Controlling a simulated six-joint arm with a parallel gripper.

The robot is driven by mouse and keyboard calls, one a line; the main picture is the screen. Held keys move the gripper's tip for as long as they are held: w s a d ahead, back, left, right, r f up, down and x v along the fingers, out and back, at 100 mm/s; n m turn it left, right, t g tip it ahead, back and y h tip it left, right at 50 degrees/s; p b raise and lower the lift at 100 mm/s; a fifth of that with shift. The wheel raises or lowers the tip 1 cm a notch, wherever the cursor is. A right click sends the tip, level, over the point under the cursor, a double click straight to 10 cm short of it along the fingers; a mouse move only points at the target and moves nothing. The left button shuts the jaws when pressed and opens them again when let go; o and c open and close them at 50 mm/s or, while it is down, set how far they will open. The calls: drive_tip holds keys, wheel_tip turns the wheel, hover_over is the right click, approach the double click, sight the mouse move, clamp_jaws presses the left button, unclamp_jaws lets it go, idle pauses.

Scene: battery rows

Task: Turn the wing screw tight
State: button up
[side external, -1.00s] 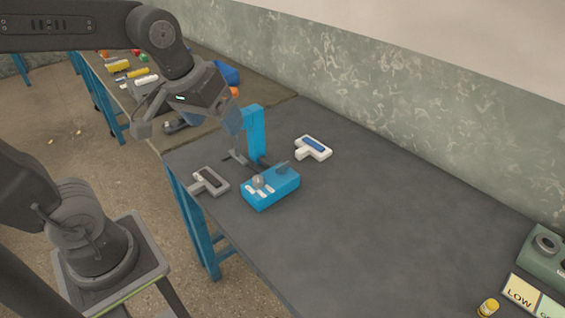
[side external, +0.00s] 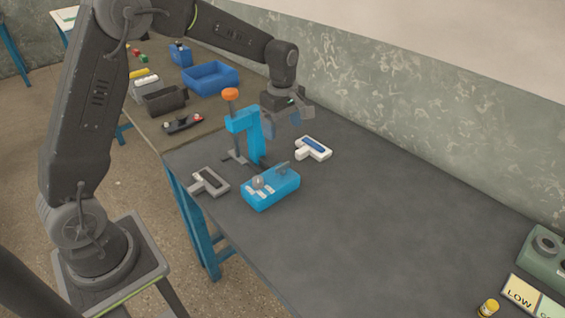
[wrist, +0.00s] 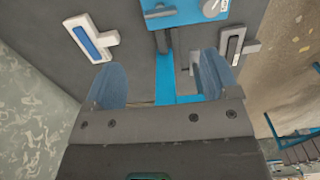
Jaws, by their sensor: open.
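The blue box (side external: 272,192) sits on the grey table, with a round grey knob (side external: 258,182), pale labels and a raised grey piece (side external: 281,168) on top. I cannot tell surely whether that piece is the wing screw. Behind it stands a blue upright bracket (side external: 255,138) with an orange-topped rod (side external: 231,94). My gripper (side external: 283,122) is open and empty, above the table behind and to the right of the bracket. In the wrist view my gripper (wrist: 162,62) has its fingers spread apart; the blue box (wrist: 182,14) shows at the top edge, partly cut off.
A white T-shaped holder with a blue strip (side external: 314,148) lies right of the bracket, a grey one (side external: 209,182) left of the box. Blue (side external: 211,77) and black (side external: 165,100) bins stand behind. A yellow cylinder (side external: 488,307) is at front right. The table's middle is clear.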

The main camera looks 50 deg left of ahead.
sight(283, 165)
wheel_tip(283, 165, down, 12)
drive_tip(key=shift+f, duration=0.2)
drive_tip(key=shift+c, duration=0.2)
drive_tip(key=c, duration=0.9)
